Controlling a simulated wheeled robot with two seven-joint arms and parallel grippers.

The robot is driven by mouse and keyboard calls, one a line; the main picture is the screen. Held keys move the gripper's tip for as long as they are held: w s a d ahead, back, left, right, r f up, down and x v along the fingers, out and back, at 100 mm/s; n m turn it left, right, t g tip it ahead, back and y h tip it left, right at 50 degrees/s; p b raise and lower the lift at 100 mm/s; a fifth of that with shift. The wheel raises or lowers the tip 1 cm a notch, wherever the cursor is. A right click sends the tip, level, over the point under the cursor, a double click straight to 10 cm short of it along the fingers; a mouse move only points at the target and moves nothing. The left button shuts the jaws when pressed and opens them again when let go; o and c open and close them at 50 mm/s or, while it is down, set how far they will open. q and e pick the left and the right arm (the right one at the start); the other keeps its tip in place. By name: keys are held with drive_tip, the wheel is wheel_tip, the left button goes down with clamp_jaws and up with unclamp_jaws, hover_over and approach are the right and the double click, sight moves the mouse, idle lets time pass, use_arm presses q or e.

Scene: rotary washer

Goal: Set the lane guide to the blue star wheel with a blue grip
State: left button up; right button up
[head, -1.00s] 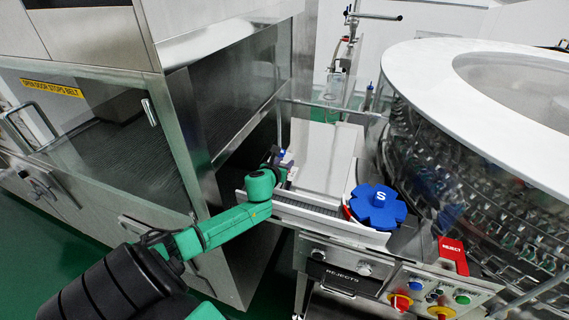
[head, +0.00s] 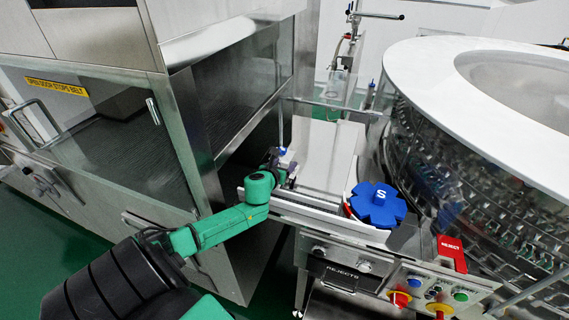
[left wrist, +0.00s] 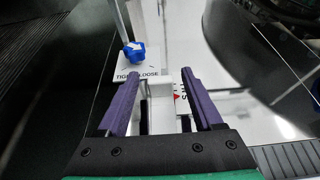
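The blue star wheel (head: 378,208) with its blue S-marked grip (head: 381,193) sits at the right end of the conveyor in the head view. My left gripper (head: 281,158) is at the conveyor's left end, small and partly hidden by its own wrist. In the left wrist view my left gripper (left wrist: 157,76) is open, its purple fingers either side of a white upright piece (left wrist: 158,90), perhaps part of the lane guide; contact is unclear. Beyond it a blue knob (left wrist: 133,53) stands over a plate reading TIGHT and LOOSE. My right gripper is out of view.
A steel cabinet with a glass door (head: 105,135) stands left of the conveyor. The round washer (head: 480,120) fills the right. A partly covered label (left wrist: 182,100) shows a red mark.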

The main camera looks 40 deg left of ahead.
use_arm(q)
drive_tip(key=shift+s, duration=0.1)
drive_tip(key=p+v, duration=0.1)
drive_tip(key=v, duration=1.3)
drive_tip(key=shift+s+d+r, duration=0.1)
drive_tip(key=shift+s+d, duration=0.05)
drive_tip(key=shift+s, duration=0.1)
